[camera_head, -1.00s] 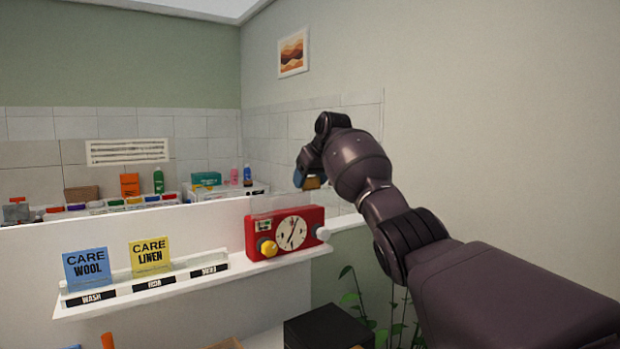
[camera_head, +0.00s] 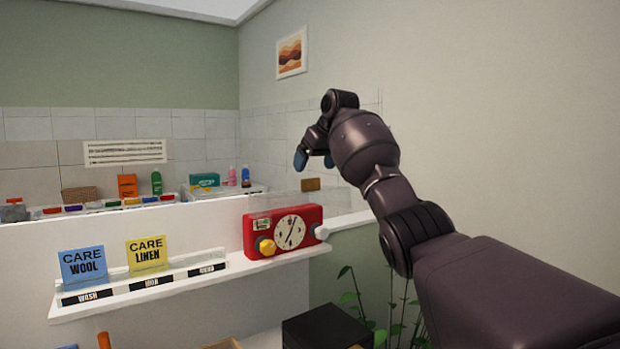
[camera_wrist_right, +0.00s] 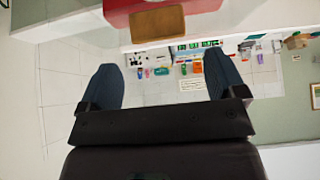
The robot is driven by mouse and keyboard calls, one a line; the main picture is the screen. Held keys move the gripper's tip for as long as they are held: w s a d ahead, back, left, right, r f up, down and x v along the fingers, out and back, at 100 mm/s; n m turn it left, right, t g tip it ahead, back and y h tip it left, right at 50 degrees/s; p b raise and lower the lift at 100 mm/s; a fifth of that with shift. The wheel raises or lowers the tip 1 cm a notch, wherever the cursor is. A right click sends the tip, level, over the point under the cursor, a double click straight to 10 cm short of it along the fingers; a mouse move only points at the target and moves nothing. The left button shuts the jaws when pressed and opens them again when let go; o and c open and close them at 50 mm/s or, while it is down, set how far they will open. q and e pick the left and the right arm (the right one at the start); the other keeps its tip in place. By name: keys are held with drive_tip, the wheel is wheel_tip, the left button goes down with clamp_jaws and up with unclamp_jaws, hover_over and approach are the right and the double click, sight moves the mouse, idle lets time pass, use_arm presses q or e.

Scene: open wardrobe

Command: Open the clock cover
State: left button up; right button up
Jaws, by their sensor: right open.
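The red clock (camera_head: 283,231) with a white dial stands on the right end of the white shelf. A yellow knob is at its front left and a white knob at its right. A faint clear cover (camera_head: 288,203) appears to stand up above the clock, with a tan tab (camera_head: 311,184) at its upper right; its edges are hard to see. In the right wrist view the tab (camera_wrist_right: 157,23) shows in front of the red body (camera_wrist_right: 120,12). My right gripper (camera_head: 314,161) is open and empty, above the tab and apart from it. My left gripper is out of view.
Blue and yellow care cards (camera_head: 146,256) stand on the shelf (camera_head: 170,288) left of the clock. Bottles and boxes line a counter behind the low white wall (camera_head: 100,236). A black box (camera_head: 327,327) and a plant are below right.

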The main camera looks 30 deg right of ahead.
drive_tip(key=shift+b+v, duration=0.3)
drive_tip(key=shift+v, duration=2.35)
